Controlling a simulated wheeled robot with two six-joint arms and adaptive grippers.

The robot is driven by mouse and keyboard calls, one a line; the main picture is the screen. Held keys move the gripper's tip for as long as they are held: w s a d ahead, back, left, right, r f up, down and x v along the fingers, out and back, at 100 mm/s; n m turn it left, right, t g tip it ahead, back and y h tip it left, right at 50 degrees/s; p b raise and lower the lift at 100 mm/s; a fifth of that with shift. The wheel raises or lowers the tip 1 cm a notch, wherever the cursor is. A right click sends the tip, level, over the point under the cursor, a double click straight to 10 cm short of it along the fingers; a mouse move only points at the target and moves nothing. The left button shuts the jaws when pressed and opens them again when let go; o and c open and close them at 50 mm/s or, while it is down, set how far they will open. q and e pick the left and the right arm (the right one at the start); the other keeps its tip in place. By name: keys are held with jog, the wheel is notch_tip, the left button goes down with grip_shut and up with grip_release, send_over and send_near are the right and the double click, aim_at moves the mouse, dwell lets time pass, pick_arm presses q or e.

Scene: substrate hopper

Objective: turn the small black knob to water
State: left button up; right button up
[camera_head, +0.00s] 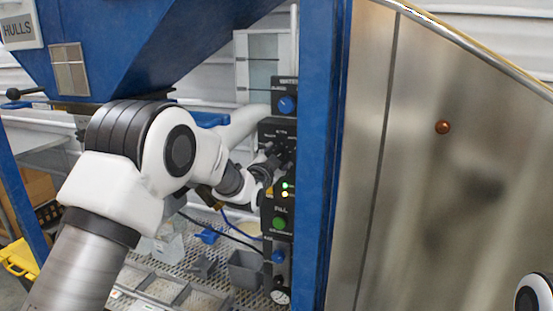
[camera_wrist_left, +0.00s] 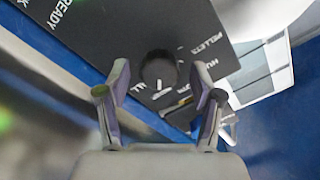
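The small black knob (camera_wrist_left: 157,69) sits on a black panel (camera_wrist_left: 95,35) with white lettering, including "PELLETS" and "READY". A short white mark shows on its near side. My left gripper (camera_wrist_left: 160,85) is open, with one finger on each side of the knob in the left wrist view; contact cannot be told. In the head view my left gripper (camera_head: 274,158) is at the panel (camera_head: 270,132), beside the knob's area, and largely hides the knob. My right gripper is out of view.
A blue knob (camera_head: 287,104) under a "WATER" label sits above. Lit lamps (camera_head: 285,187), a green button (camera_head: 279,223) and another blue knob (camera_head: 278,256) are below. A blue post (camera_head: 318,150) and steel wall (camera_head: 450,170) stand right; grey bins (camera_head: 245,270) lie below.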

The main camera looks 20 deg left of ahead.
pick_arm(q)
jog(key=s, duration=1.2)
jog(key=shift+a, duration=0.2)
jog(key=s+f+g, duration=0.2)
jog(key=f, duration=1)
jog(key=s+f+g, duration=0.3)
jog(key=f, duration=0.9)
jog(key=s+f+n+g, duration=0.1)
jog(key=s+f+g, duration=0.3)
jog(key=s+f, duration=0.7)
jog(key=s+f+n+g, duration=0.4)
jog(key=s+f, duration=0.2)
jog(key=s, duration=0.7)
jog(key=s+a+f+n+g, duration=0.1)
jog(key=s+f+n+g, duration=0.3)
jog(key=s, duration=1)
notch_tip(320, 180, down, 2)
jog(key=shift+f+g+y, duration=0.15)
jog(key=shift+g+y, duration=0.15)
jog(key=shift+g, duration=0.2)
